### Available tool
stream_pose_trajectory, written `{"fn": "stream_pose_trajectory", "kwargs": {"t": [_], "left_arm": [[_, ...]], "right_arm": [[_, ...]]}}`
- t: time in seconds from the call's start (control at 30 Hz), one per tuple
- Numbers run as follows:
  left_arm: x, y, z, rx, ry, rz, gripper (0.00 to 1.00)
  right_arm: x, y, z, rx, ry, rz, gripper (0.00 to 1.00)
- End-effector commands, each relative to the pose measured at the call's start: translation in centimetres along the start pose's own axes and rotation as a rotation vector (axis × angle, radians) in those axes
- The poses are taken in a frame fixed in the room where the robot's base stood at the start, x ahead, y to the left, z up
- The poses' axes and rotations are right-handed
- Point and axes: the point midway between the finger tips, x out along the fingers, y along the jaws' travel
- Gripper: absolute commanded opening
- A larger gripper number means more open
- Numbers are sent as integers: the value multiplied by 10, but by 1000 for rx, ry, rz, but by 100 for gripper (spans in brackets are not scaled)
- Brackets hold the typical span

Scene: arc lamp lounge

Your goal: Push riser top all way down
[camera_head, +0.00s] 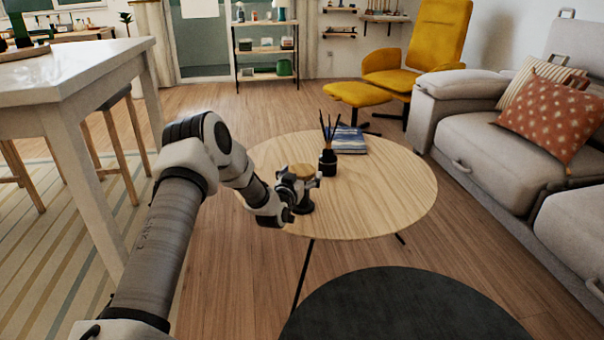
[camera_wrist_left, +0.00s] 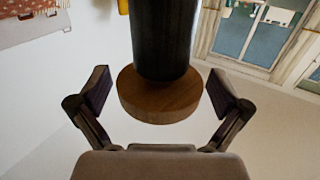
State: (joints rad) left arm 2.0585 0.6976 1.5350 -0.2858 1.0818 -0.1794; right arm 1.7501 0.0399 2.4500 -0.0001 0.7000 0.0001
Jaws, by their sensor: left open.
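The riser stands on the near part of the round wooden table (camera_head: 400,190). It has a round wooden top (camera_head: 302,169) and a dark base (camera_head: 304,207). My left gripper (camera_head: 309,178) is at the riser, just below the level of its top, and hides much of its middle. In the left wrist view, the wooden top (camera_wrist_left: 160,102) and a thick black column (camera_wrist_left: 163,40) lie between the two open fingers. A gap shows on each side, so the fingers look apart from the top. My right gripper is not in view.
The table's right side is clear. A grey sofa (camera_head: 500,150) is at right, a white table (camera_head: 75,75) at left, a dark round pouf (camera_head: 400,310) in front.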

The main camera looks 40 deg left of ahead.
Motion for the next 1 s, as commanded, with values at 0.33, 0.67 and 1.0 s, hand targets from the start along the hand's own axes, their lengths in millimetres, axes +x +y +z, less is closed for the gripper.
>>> {"fn": "stream_pose_trajectory", "kwargs": {"t": [0.33,0.67,1.0], "left_arm": [[-36,-1,0,-5,-1,-1,100],[-111,-1,0,-4,0,-2,100],[-120,0,0,0,1,1,100]], "right_arm": [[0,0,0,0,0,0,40],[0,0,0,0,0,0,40],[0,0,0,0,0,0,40]]}}
